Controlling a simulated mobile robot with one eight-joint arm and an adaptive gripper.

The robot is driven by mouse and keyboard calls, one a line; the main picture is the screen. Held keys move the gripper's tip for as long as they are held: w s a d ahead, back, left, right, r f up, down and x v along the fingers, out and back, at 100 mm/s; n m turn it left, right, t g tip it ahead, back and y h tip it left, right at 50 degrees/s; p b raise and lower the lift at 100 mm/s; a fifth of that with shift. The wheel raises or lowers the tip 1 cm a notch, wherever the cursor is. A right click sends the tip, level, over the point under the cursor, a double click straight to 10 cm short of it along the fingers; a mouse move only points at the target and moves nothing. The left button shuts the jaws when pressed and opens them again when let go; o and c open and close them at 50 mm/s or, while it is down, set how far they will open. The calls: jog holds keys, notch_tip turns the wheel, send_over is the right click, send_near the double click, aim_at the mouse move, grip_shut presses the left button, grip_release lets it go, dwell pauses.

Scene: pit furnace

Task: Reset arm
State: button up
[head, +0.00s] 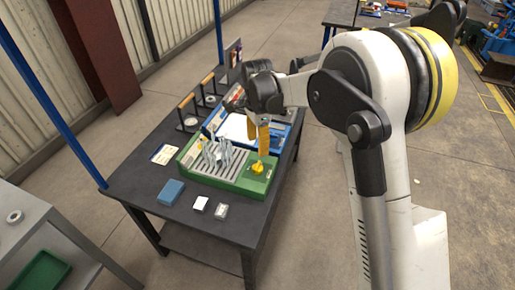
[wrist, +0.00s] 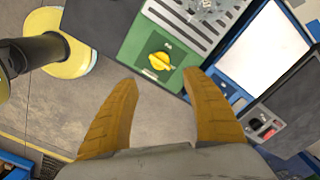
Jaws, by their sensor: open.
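My gripper (wrist: 158,100) shows in the wrist view as two orange-yellow fingers spread wide with nothing between them. In the head view my gripper (head: 258,137) hangs above the right part of the dark table, its fingers pointing down and partly hidden by my arm. A green box (head: 228,176) with a grey slatted top and a yellow knob (head: 257,168) sits on the table below. In the wrist view the yellow knob (wrist: 159,61) lies beyond the fingertips, apart from them.
The dark table (head: 130,179) also bears a blue block (head: 171,192), small white pieces (head: 200,203), a blue tray (head: 281,133) and several wooden-handled tools. Silver parts (head: 217,152) stand on the green box. A grey bench (head: 30,235) is at left. Bare floor lies right of the table.

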dwell(0.3)
jog(key=s+d+r+n+t, duration=0.3)
jog(key=s+d+r+n, duration=0.3)
jog(key=s+d+r, duration=0.65)
jog(key=s+d+n+t, duration=0.2)
jog(key=s+d+n, duration=0.1)
jog(key=s, duration=0.4)
jog(key=s+d+r+n+t, duration=0.1)
jog(key=s+n, duration=0.3)
jog(key=s, duration=0.4)
jog(key=shift+d+t, duration=0.6)
jog(key=shift+d, duration=0.3)
